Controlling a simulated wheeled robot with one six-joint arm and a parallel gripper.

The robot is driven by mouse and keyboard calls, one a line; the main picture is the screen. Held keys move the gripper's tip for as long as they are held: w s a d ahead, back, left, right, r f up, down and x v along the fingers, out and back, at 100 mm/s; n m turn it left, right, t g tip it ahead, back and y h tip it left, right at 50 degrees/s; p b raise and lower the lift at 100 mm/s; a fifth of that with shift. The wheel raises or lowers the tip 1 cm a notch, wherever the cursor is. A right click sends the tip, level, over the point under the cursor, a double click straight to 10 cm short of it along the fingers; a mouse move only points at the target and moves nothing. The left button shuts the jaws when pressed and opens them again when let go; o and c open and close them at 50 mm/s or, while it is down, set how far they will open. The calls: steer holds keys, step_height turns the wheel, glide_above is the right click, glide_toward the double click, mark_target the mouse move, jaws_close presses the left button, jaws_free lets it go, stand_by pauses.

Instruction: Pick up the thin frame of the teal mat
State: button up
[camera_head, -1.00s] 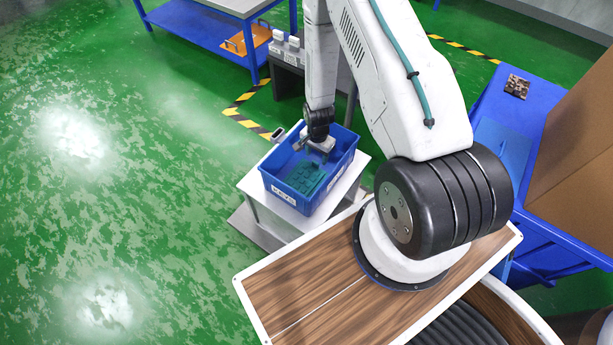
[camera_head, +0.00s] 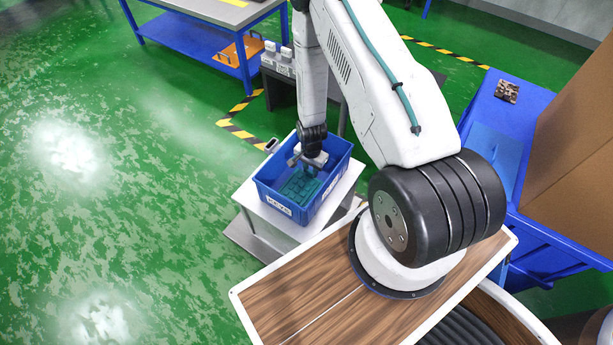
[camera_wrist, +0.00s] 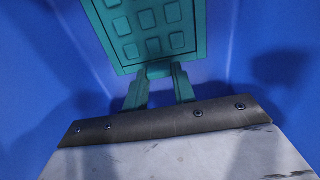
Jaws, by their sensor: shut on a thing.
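The teal mat (camera_head: 299,186) lies in a blue bin (camera_head: 266,195) in the head view. It has raised rounded squares and a thin frame along its edge. The mat also shows at the top of the wrist view (camera_wrist: 152,30). My gripper (camera_head: 311,170) reaches down into the bin at the mat's far end. The exact contact is partly hidden by the fingertips.
The bin stands on a small white stand (camera_head: 250,204). Its blue walls rise close around my gripper. A dark table with white items (camera_head: 279,60) stands behind. A blue table (camera_head: 490,115) with a cardboard panel (camera_head: 570,150) is at the right. Green floor is open at the left.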

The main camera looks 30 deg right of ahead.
step_height(320, 180, up, 23)
stand_by(1.5)
stand_by(0.6)
steer(key=w+a+r+n, duration=0.5)
steer(key=w+a+n, duration=0.3)
steer(key=n, duration=0.5)
steer(key=a, duration=0.2)
steer(key=shift+w+a+r+n, duration=0.3)
steer(key=shift+a, duration=0.05)
steer(key=shift+s, duration=0.1)
